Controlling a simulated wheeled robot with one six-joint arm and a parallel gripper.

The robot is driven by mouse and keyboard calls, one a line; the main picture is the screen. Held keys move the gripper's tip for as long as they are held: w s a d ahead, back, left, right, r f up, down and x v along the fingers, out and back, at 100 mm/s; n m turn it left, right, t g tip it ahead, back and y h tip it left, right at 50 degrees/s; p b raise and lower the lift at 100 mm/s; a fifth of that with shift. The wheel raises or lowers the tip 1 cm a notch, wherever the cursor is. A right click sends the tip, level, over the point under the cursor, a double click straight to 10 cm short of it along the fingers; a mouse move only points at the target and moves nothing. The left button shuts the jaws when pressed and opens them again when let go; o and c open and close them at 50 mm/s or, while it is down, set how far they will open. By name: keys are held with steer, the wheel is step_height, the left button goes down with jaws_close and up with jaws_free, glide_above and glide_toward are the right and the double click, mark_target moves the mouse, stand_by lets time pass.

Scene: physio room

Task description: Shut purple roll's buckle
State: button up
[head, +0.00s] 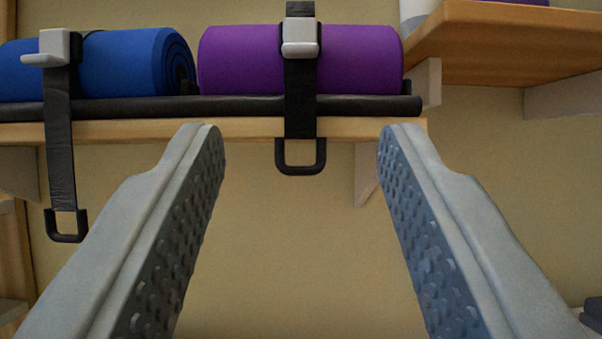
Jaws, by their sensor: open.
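The purple roll (236,62) lies on a dark padded rack on a wooden shelf, at the top centre of the head view. A black strap (300,104) runs down over its front. A light grey buckle (300,36) sits on the strap at the upper front of the roll. The strap ends below the shelf edge in a black rectangular loop (301,157). I cannot tell from here whether the buckle's lever is fully down. My gripper (301,140) is open and empty. Its two textured fingers stand either side of the hanging loop, apart from it.
A blue roll (110,62) lies to the left, with its own grey buckle (52,47) and a strap hanging lower to a black loop (66,226). A higher wooden shelf (500,45) juts out at the upper right. The wall below the rack is bare.

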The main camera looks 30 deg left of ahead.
steer(key=shift+v, duration=2.2)
steer(key=shift+d+r, duration=0.1)
steer(key=s+d+r+m+h, duration=0.5)
steer(key=s+d+h, duration=0.3)
steer(key=s+h, duration=0.15)
steer(key=s+d+f+m+g+h, duration=0.1)
steer(key=s+d+h, duration=0.1)
steer(key=s, duration=0.4)
steer(key=s+d+f+g+h, duration=0.1)
steer(key=s+d+g+h, duration=0.1)
steer(key=s, duration=0.5)
steer(key=shift+f+m, duration=0.4)
